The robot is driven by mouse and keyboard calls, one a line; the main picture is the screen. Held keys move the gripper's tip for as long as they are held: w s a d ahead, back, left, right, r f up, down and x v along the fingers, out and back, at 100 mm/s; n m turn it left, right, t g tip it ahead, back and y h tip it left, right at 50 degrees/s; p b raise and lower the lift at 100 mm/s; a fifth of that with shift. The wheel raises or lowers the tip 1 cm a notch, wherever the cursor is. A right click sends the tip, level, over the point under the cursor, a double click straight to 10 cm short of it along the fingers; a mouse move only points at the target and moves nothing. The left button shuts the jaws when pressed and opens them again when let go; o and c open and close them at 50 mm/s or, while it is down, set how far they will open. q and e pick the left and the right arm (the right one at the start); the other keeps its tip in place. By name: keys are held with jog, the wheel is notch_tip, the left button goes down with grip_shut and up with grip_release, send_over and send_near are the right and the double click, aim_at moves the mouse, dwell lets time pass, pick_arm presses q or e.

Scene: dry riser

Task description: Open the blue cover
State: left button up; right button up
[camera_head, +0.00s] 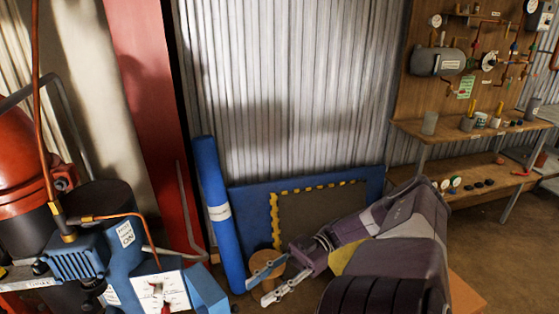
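A blue machine housing (119,250) with a ribbed motor-like block (80,260) is at the lower left. A white panel (171,291) with a small red-and-white lever is on its front. No separate part is clearly marked as the blue cover, and I cannot tell whether one is open. My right gripper (257,292) is at the bottom centre, right of the blue machine and apart from it. Its two fingers are spread and hold nothing visible. My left gripper is not in view.
A rolled blue mat (211,190) leans on the corrugated wall. A flat blue board (247,200) stands behind my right arm. A tan round object (264,262) is behind the fingers. A red column (150,90) stands behind the machine. A wooden bench (465,130) is at right.

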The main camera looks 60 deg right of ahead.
jog(key=v, duration=0.6)
jog(key=shift+d, duration=0.25)
dwell(0.3)
